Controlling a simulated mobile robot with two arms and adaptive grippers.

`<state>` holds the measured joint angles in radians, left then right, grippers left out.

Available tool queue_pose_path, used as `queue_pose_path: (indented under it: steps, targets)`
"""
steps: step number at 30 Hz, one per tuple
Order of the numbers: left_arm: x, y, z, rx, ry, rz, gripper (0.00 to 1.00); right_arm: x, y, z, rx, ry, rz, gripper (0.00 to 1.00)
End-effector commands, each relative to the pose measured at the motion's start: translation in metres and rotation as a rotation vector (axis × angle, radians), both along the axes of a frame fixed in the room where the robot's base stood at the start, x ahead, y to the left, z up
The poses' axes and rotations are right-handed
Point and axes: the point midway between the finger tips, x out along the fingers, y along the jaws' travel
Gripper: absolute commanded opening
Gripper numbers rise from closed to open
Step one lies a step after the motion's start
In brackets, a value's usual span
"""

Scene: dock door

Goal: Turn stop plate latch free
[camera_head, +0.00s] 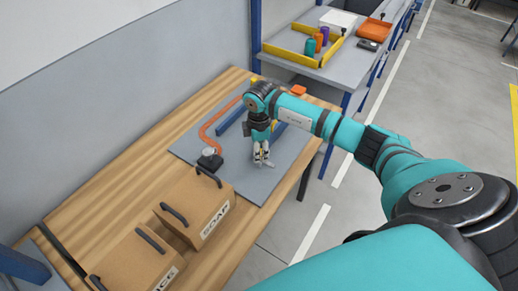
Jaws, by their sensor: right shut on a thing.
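A grey plate (255,189) lies on the wooden table, with blue bars (231,121) on it. My right gripper (262,162) comes in from the right and points down over the plate's front part. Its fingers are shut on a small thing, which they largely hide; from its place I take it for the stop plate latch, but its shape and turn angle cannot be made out. My left gripper is not in view.
An orange hose (206,130) runs to a dark fitting (210,159) left of my gripper. Two brown cases (192,205) (135,264) with dark handles fill the table's near end. A shelf (345,68) with a yellow-edged tray (275,52) stands behind. Floor at right is clear.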

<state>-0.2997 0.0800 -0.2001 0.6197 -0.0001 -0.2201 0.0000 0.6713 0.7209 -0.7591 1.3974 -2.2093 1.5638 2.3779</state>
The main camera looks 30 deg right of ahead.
Motion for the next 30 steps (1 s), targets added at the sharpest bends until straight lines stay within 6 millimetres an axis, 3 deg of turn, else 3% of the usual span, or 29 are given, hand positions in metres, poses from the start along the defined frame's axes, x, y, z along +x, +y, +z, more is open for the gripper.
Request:
queue_pose_path:
  steps: [12, 13, 18, 26, 30]
  targets:
    - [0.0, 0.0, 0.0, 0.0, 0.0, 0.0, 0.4, 0.001, -0.001, 0.002, -0.001, -0.004, -0.011, 0.03]
    - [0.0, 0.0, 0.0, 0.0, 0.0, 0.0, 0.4, 0.001, -0.001, 0.002, -0.001, -0.004, -0.011, 0.37]
    - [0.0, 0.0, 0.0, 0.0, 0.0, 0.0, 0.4, 0.001, -0.001, 0.001, 0.0, -0.003, -0.009, 0.59]
    - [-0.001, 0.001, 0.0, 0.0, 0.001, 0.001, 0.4, 0.001, 0.0, 0.001, 0.001, -0.001, -0.008, 0.59]
    - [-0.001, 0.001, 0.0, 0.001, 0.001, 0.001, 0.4, 0.001, 0.0, 0.011, 0.0, -0.003, -0.008, 0.59]
